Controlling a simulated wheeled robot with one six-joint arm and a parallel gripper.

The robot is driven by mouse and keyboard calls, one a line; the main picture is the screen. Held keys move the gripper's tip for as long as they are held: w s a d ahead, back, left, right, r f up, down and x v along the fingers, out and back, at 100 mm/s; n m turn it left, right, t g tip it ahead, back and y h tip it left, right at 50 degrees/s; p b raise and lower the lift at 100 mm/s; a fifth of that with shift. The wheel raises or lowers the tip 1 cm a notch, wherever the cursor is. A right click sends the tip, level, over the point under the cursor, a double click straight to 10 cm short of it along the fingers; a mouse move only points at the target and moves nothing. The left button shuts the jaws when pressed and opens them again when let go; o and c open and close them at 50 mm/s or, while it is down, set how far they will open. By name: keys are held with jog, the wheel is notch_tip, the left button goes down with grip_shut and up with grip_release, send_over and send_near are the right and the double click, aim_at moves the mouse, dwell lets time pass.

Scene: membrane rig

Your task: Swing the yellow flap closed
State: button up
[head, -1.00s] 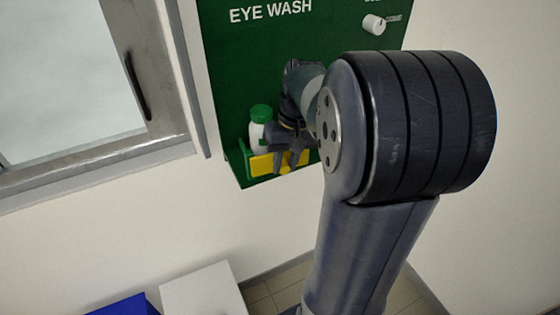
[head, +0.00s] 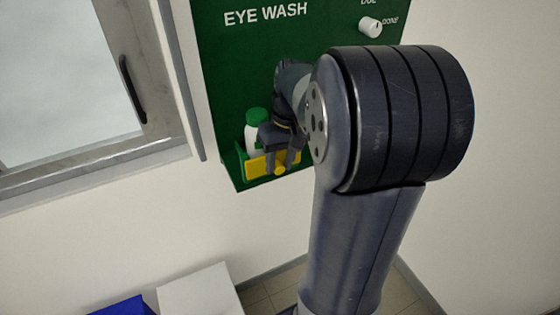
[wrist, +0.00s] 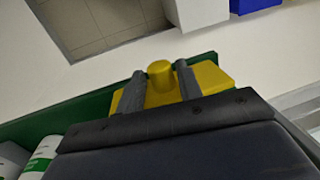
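The yellow flap (head: 258,166) is at the bottom of the green eye wash board (head: 225,110), in front of a white bottle with a green cap (head: 256,116). A round yellow knob (head: 280,168) sticks out of it. My gripper (head: 279,160) is at the flap with one finger on each side of the knob. In the wrist view the knob (wrist: 160,74) sits between my two fingers (wrist: 160,84), with little or no gap on either side. I cannot tell whether they press on it. The flap's hinge is not clear and its far part is hidden.
A white dial knob (head: 370,27) is higher on the board. A window with a dark handle (head: 132,88) is at the left. A white box (head: 200,290) and a blue box (head: 122,306) stand below. Bare wall lies beneath the board.

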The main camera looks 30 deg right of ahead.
jog(key=shift+o, duration=1.2)
notch_tip(320, 180, up, 11)
jog(key=d, duration=0.1)
jog(key=shift+d+f+b, duration=0.2)
jog(key=shift+d+b, duration=0.1)
jog(key=shift+b, duration=0.1)
jog(key=shift+s, duration=0.1)
jog(key=f, duration=0.3)
jog(key=a+f, duration=0.1)
jog(key=f, duration=0.6)
jog(key=shift+a+f+p, duration=0.35)
jog(key=shift+f, duration=0.05)
jog(key=shift+s, duration=0.1)
jog(key=shift+r, duration=0.1)
